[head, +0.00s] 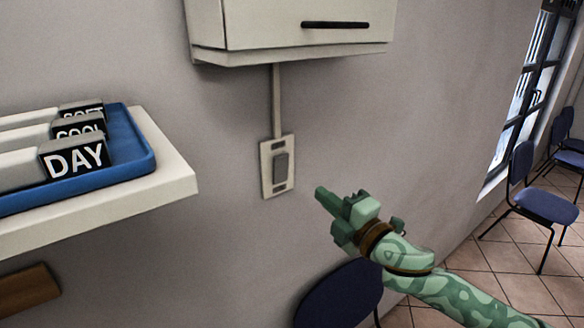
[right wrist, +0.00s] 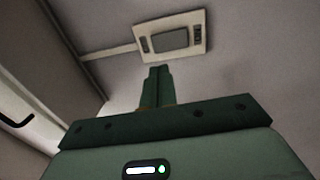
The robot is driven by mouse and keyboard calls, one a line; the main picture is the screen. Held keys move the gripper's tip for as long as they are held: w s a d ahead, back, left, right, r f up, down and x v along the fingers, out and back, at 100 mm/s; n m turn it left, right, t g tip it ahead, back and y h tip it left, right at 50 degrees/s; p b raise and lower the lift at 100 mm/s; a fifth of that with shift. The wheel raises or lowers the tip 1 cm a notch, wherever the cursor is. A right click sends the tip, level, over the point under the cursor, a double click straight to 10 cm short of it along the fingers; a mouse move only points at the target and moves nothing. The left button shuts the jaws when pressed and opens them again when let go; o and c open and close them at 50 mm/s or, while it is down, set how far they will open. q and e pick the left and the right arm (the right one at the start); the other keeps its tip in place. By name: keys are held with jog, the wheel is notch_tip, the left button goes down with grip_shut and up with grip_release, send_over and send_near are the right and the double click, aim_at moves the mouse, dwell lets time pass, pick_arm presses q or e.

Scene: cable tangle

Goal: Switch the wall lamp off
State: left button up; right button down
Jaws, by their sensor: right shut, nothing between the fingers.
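The wall switch is a cream plate (head: 277,166) with a grey rocker (head: 281,166) in its middle. It is on the wall below a white cabinet, with a conduit running up from it. In the right wrist view the switch plate (right wrist: 198,34) and its grey rocker (right wrist: 171,39) lie just beyond my fingertips. My right gripper (head: 322,193) is green, shut and empty, to the right of and a little below the switch, apart from it. It also shows shut in the right wrist view (right wrist: 158,72). The lamp itself cannot be made out. My left gripper is not in view.
A white cabinet (head: 290,25) with a dark handle hangs above the switch. At left a white shelf (head: 160,190) holds a blue tray (head: 140,150) with blocks marked DAY, COOL and SOFT. Blue chairs (head: 545,203) stand at right by a window. The wall around the switch is clear.

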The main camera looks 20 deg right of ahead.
jog(key=p, duration=0.2)
send_near(284, 162)
jog(key=x, duration=0.5)
jog(key=shift+w+a, duration=0.45)
jog(key=shift+w, duration=0.4)
jog(key=shift+r, duration=0.1)
jog(key=shift+w+r+p, duration=0.2)
jog(key=shift+r+p, duration=0.05)
jog(key=shift+p, duration=0.1)
jog(key=shift+f, duration=0.15)
